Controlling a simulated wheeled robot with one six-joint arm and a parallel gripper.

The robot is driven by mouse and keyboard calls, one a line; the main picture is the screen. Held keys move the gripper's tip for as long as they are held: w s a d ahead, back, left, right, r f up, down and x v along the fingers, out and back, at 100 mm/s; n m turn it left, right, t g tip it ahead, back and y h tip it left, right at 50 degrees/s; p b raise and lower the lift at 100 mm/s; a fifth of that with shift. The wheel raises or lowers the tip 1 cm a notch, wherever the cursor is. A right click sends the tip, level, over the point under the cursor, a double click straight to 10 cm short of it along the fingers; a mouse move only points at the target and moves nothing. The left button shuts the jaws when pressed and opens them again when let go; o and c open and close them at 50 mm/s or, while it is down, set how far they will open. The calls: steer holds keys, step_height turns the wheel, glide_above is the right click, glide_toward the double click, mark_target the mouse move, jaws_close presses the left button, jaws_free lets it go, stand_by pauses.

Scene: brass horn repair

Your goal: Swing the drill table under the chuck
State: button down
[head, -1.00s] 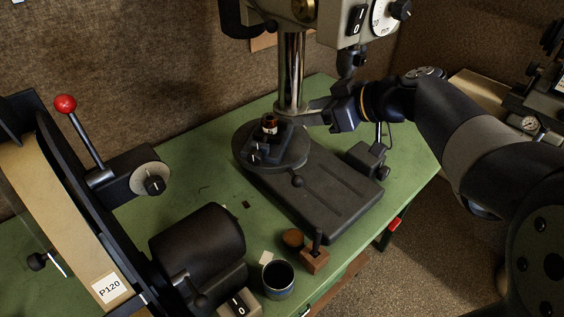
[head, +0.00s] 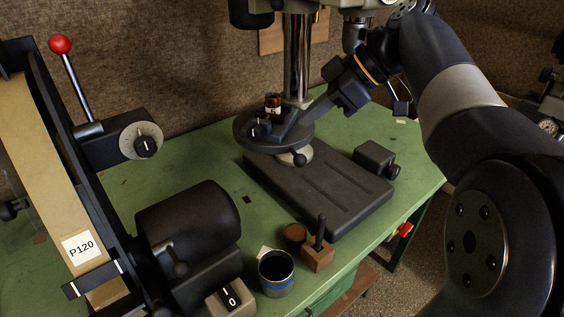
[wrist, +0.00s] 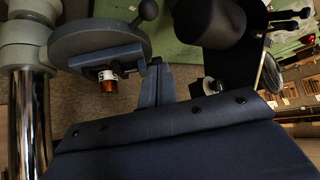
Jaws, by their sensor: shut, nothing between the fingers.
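The round dark drill table (head: 246,139) is on the drill's steel column (head: 297,62), to the left of the chuck (head: 355,38) and not under it.
The drill's base (head: 330,185) lies below on the green bench (head: 200,180). A black block (head: 376,158) stands at its right. A belt sander (head: 185,235), a dark tin (head: 276,272) and a wooden block with a peg (head: 318,250) are at the front left.

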mark_target(296, 155)
stand_by(0.3)
steer(key=shift+w+a+f+p, duration=0.15)
steer(key=shift+a+f, duration=0.3)
steer(key=shift+f, duration=0.9)
steer(key=shift+a+f+p, duration=0.2)
steer(key=shift+a+f, duration=0.3)
steer(key=shift+f, duration=0.8)
steer(key=shift+w+a+f+p, duration=0.15)
steer(key=shift+a+f, duration=0.3)
steer(key=shift+f, duration=0.9)
steer(key=shift+d, duration=0.15)
